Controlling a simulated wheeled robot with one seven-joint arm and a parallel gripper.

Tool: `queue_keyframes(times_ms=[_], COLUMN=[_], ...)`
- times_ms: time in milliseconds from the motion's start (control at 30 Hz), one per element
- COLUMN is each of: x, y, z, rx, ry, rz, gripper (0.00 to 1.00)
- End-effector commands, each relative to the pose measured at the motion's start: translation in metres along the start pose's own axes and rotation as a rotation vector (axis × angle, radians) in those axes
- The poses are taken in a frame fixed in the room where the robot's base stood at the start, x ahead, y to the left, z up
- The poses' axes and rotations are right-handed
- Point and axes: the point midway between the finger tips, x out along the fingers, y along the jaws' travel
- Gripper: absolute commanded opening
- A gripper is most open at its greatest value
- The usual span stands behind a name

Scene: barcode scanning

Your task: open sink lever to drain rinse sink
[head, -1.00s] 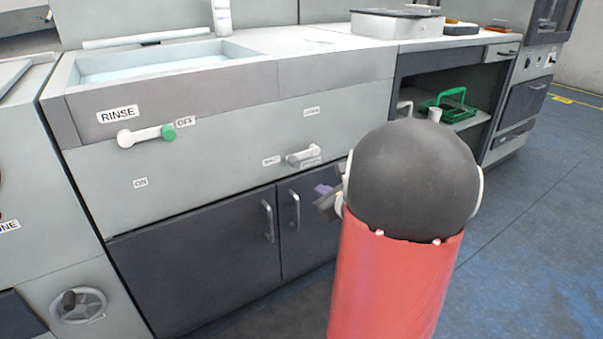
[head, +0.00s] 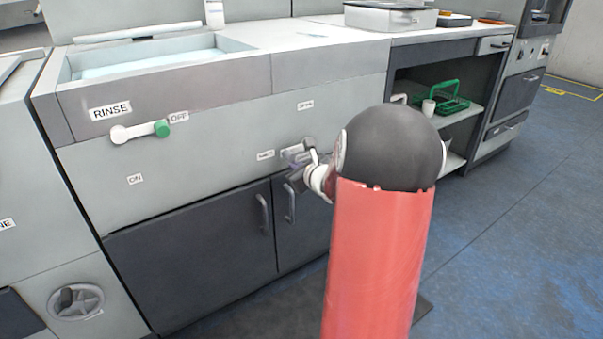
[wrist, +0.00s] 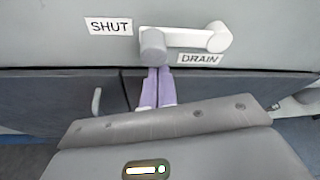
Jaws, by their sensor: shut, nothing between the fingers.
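The rinse sink (head: 262,47) is set in the counter at the upper left and holds pale blue water. The drain lever (wrist: 188,38) is a white bar with a grey knob at its left end. It lies roughly level, its knob beside the SHUT label; the DRAIN label sits below its right end. In the head view my gripper partly covers the lever (head: 289,152). My gripper (wrist: 158,71) has purple fingers closed together, empty, just below the grey knob. I cannot tell whether they touch it. My gripper also shows in the head view (head: 296,173).
A rinse lever (head: 140,132) with a green knob points toward OFF at the left. Dark cupboard doors (head: 190,260) with handles (head: 264,214) are below the drain lever. A shelf with a green rack (head: 452,97) is at the right. The blue floor there is clear.

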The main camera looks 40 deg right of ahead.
Motion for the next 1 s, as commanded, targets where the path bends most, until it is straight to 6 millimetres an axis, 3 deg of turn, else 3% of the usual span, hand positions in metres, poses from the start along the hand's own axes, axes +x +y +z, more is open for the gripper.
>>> queue_keyframes(times_ms=[567,1000], x=[-0.003,-0.008], y=[0.0,-0.002], z=[0.006,0.022], rx=[0.011,0.148], ry=[0.001,-0.001], rz=[0.005,0.053], gripper=[0.0,0.0])
